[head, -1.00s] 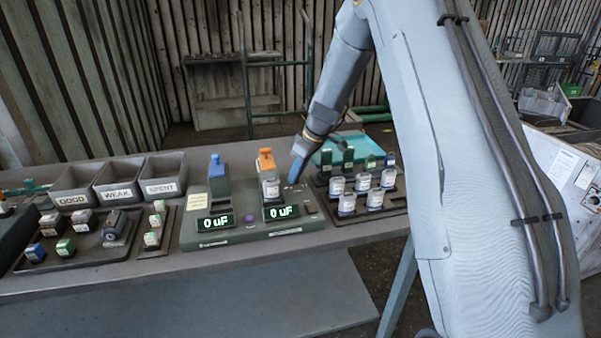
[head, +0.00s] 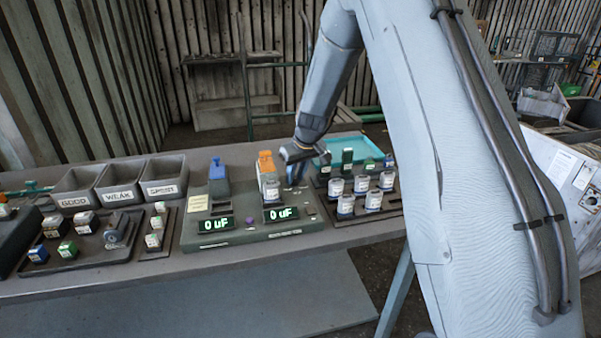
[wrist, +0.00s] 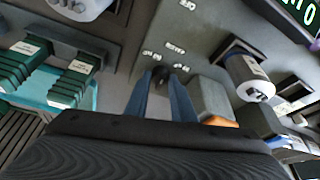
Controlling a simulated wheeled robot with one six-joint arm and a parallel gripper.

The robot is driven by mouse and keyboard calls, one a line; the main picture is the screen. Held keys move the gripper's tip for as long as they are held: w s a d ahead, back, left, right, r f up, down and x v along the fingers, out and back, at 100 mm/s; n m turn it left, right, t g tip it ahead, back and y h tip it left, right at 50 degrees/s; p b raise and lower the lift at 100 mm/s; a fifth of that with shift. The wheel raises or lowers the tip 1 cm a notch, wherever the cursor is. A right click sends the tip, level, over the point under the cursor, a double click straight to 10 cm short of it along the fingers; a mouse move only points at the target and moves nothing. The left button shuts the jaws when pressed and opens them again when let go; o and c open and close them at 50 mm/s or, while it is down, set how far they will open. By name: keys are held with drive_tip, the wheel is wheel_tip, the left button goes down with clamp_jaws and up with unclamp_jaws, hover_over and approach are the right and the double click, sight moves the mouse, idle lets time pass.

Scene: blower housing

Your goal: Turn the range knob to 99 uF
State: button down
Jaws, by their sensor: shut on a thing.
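The range knob (wrist: 160,72) is a small dark knob on the grey-green tester panel (wrist: 215,25), with small white labels around it. The label text is too small to read surely. My gripper (wrist: 161,82) has its blue fingers shut on the knob, one on each side. In the head view my gripper (head: 297,174) points down at the right rear of the tester, and the knob is hidden there. Two displays on the tester, the left one (head: 216,224) and the right one (head: 281,213), both read 0 uF. A white capacitor (head: 272,190) stands below the orange clamp (head: 266,162).
A rack of several capacitors (head: 392,202) stands close to the right of my gripper. A teal tray (head: 372,143) lies behind it. A blue clamp (head: 218,170) and a purple button (head: 250,218) are on the tester. Bins marked GOOD, WEAK and SPENT (head: 165,171) stand left.

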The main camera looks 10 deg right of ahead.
drive_tip(key=m, duration=0.1)
drive_tip(key=m+p, duration=0.1)
drive_tip(key=h, duration=0.1)
drive_tip(key=shift+w+a+r+m, duration=0.25)
drive_tip(key=shift+m, duration=0.15)
drive_tip(key=shift+f+m+h+b, duration=0.1)
drive_tip(key=shift+m+h+b, duration=0.2)
drive_tip(key=shift+m, duration=0.6)
drive_tip(key=m+b, duration=0.2)
drive_tip(key=b, duration=0.1)
drive_tip(key=m+h+b, duration=0.1)
drive_tip(key=m+b, duration=0.1)
drive_tip(key=b, duration=0.2)
drive_tip(key=shift+w+a+f+h, duration=0.15)
drive_tip(key=shift+a+f+h, duration=0.05)
drive_tip(key=shift+h, duration=0.1)
drive_tip(key=m+h+b, duration=0.1)
drive_tip(key=m+b, duration=0.2)
drive_tip(key=b, duration=0.2)
drive_tip(key=shift+r+m+g, duration=0.15)
drive_tip(key=shift+m+g, duration=0.15)
drive_tip(key=shift+g, duration=0.1)
drive_tip(key=c, duration=1.6)
unclamp_jaws()
drive_tip(key=shift+a, duration=0.1)
drive_tip(key=shift+o, duration=0.3)
drive_tip(key=shift+s, duration=0.2)
